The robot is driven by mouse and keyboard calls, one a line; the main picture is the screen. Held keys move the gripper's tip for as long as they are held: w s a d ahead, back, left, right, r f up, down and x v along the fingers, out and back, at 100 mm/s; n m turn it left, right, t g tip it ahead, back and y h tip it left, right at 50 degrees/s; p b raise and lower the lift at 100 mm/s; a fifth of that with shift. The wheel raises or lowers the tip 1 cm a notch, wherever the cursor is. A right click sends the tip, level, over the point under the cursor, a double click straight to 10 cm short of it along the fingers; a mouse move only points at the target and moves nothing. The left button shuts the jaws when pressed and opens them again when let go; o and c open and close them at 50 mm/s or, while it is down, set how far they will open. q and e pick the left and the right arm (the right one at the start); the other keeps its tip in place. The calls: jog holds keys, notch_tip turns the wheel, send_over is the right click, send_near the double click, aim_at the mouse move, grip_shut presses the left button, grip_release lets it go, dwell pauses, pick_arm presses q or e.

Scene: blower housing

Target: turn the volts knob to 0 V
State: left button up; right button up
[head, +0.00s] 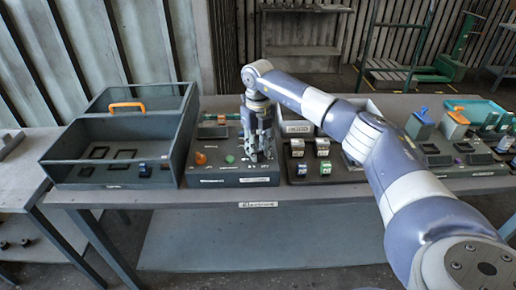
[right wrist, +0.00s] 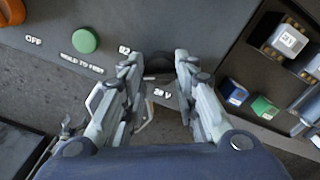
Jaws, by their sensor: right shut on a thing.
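The volts knob (right wrist: 158,63) is a dark round knob on a grey control panel (right wrist: 60,20), seen between my fingertips in the right wrist view. My right gripper (right wrist: 159,58) points down at the panel and is shut on this knob. In the head view the right gripper (head: 259,157) hides the knob on the panel box (head: 215,176). My left gripper is not in view.
A green button (right wrist: 86,40) and an orange knob (right wrist: 12,10) are left of the volts knob on the panel. A grey tray (head: 115,130) with an orange handle stands left of the panel box. A dark rack (head: 330,175) with small blocks stands close on its right.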

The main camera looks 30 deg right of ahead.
jog(key=n, duration=0.4)
jog(key=shift+n, duration=0.3)
jog(key=n, duration=0.3)
jog(key=shift+n, duration=0.3)
jog(key=n, duration=0.3)
jog(key=shift+n+b, duration=0.3)
jog(key=shift+b, duration=0.05)
jog(key=n, duration=0.3)
jog(key=shift+n, duration=0.3)
jog(key=n, duration=0.3)
jog(key=shift+n, duration=0.4)
jog(key=n, duration=0.3)
jog(key=shift+n+b, duration=0.3)
jog(key=n, duration=0.3)
jog(key=shift+n, duration=2.1)
